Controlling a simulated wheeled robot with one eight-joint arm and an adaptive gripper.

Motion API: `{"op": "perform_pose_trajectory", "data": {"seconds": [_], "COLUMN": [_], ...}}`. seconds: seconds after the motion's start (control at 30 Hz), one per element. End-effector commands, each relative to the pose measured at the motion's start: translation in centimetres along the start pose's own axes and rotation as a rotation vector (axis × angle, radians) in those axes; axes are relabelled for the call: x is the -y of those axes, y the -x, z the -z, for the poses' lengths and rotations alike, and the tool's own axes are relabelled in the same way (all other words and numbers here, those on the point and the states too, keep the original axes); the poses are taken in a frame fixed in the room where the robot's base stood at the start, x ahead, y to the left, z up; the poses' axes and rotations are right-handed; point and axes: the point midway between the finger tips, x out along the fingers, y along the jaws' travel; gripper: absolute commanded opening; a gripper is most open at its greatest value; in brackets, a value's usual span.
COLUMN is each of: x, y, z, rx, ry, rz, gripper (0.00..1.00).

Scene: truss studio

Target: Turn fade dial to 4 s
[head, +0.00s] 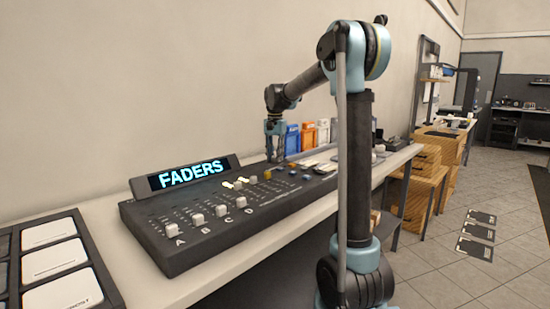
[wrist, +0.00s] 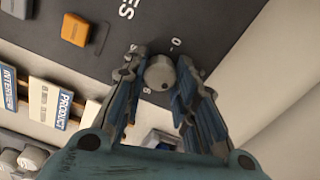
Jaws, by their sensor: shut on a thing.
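The fade dial (wrist: 159,72) is a round grey knob with a dark dot on its lower part, set in the dark console (wrist: 210,25). In the wrist view a 0 shows above it and part of an 8 below it; other marks are hidden. My gripper (wrist: 160,64) is shut on the dial, one finger on each side. In the head view my gripper (head: 274,155) points down at the far back of the console (head: 185,255); the dial is too hidden there to make out.
A lit FADERS display (head: 187,174) stands behind several white faders on the console. An orange button (wrist: 76,29) sits near the dial. Coloured boxes (head: 307,136) stand beyond my gripper. A tray of white tiles (head: 58,262) lies at the left, and wooden crates (head: 423,170) stand at the right.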

Motion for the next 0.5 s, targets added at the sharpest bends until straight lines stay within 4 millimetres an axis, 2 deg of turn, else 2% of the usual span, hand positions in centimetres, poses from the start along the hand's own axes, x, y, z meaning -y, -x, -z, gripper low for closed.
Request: {"op": "perform_pose_trajectory", "data": {"seconds": [0.4, 0.43, 0.5], "x": [0.11, 0.11, 0.1], "y": [0.06, 0.06, 0.06], "z": [0.15, 0.15, 0.12], "rx": [-0.003, -0.003, -0.002], "ry": [-0.005, -0.005, -0.005], "rz": [0.002, 0.002, 0.002], "gripper": [0.03, 0.33, 0.48]}}
